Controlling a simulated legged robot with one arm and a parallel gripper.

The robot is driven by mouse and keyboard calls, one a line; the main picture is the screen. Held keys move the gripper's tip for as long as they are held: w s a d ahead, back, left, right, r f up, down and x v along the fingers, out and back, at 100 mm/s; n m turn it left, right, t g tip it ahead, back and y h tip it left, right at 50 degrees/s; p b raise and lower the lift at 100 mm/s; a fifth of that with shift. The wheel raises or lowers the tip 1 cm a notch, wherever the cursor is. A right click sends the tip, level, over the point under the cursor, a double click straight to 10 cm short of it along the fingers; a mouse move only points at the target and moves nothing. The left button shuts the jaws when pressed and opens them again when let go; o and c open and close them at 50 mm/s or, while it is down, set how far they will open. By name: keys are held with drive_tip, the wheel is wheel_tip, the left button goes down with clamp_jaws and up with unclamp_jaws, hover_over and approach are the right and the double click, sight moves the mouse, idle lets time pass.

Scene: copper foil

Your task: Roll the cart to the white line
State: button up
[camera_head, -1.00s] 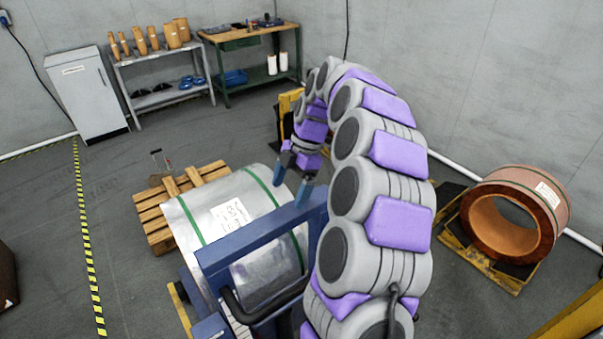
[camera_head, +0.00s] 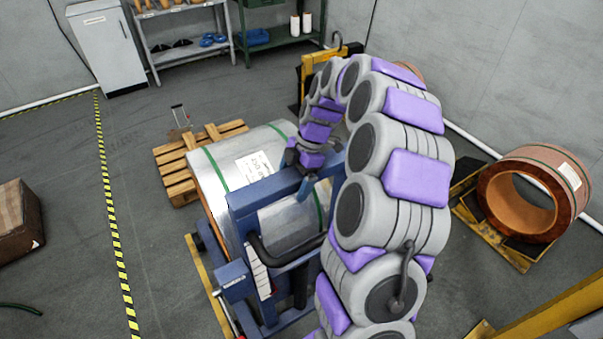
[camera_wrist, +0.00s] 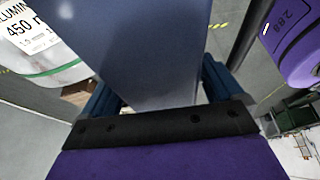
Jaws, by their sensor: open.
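The cart (camera_head: 232,278) is a blue frame with a dark curved handle (camera_head: 290,252), in front of me in the head view. A large silver aluminium coil (camera_head: 213,180) with green straps and a white label sits on it. My gripper (camera_head: 299,172) is open at the right end of the cart's blue top bar (camera_head: 270,186). In the wrist view a broad blue-grey surface (camera_wrist: 140,45) lies between the blue fingers; contact cannot be told. I see no clear white floor line; a yellow-black striped line (camera_head: 112,215) runs along the floor at left.
A wooden pallet (camera_head: 176,182) stands just behind the coil. A brown box (camera_head: 18,222) is at far left. A copper coil (camera_head: 560,168) rests on a yellow-edged stand at right. Shelves and a white cabinet (camera_head: 107,45) line the back wall. Grey floor between cart and striped line is open.

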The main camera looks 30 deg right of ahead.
drive_tip(key=d, duration=0.3)
drive_tip(key=shift+d+f, duration=0.15)
drive_tip(key=shift+d, duration=0.2)
drive_tip(key=c, duration=0.5)
drive_tip(key=shift+c, duration=0.8)
drive_tip(key=shift+a, duration=1.05)
drive_tip(key=c, duration=0.6)
drive_tip(key=shift+d, duration=0.1)
clamp_jaws()
drive_tip(key=shift+s, duration=0.2)
